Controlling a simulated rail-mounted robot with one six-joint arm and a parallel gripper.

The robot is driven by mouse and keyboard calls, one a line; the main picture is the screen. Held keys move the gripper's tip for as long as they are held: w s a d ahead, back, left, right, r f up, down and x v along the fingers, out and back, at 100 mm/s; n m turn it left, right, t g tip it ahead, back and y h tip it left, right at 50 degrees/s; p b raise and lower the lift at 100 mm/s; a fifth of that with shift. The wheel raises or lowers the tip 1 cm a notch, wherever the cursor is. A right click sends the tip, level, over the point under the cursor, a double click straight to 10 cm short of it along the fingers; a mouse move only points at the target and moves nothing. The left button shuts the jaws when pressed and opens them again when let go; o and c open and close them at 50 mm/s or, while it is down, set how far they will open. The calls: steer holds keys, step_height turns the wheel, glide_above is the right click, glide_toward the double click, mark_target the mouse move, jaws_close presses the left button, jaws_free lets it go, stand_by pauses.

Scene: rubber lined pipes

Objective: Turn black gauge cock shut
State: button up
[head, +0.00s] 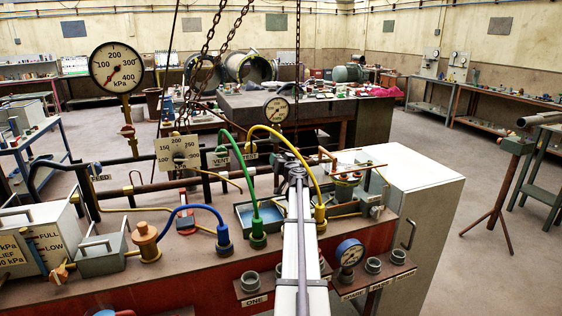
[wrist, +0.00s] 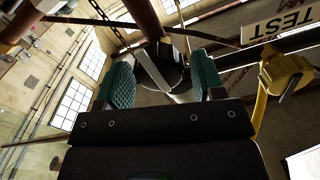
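In the wrist view, a dark round fitting (wrist: 176,72) with a pale flat bar (wrist: 152,72) across it lies between my fingers, on a brown pipe. It looks like the black gauge cock. My gripper (wrist: 161,75) is open, with one green-padded finger on each side and visible gaps; contact cannot be told. In the head view, my gripper (head: 297,170) is at the far end of my pale arm, over the back of the bench. A small round gauge (head: 277,110) stands beyond it. The cock is hidden or too small to make out there.
A yellow hose (head: 300,150) and a green hose (head: 242,165) arch close to my arm. In the wrist view, a yellow part (wrist: 285,75) and a TEST sign (wrist: 277,27) are right of my fingers. A large gauge (head: 117,67) stands at left.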

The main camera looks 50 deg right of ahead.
steer(key=c, duration=0.7)
steer(key=shift+m, duration=0.4)
steer(key=m, duration=0.3)
steer(key=shift+m, duration=0.4)
steer(key=m, duration=0.4)
steer(key=shift+s+d+f+m, duration=0.1)
steer(key=shift+m, duration=0.2)
steer(key=m, duration=0.4)
steer(key=shift+f, duration=0.1)
steer(key=m, duration=0.4)
steer(key=shift+m, duration=0.3)
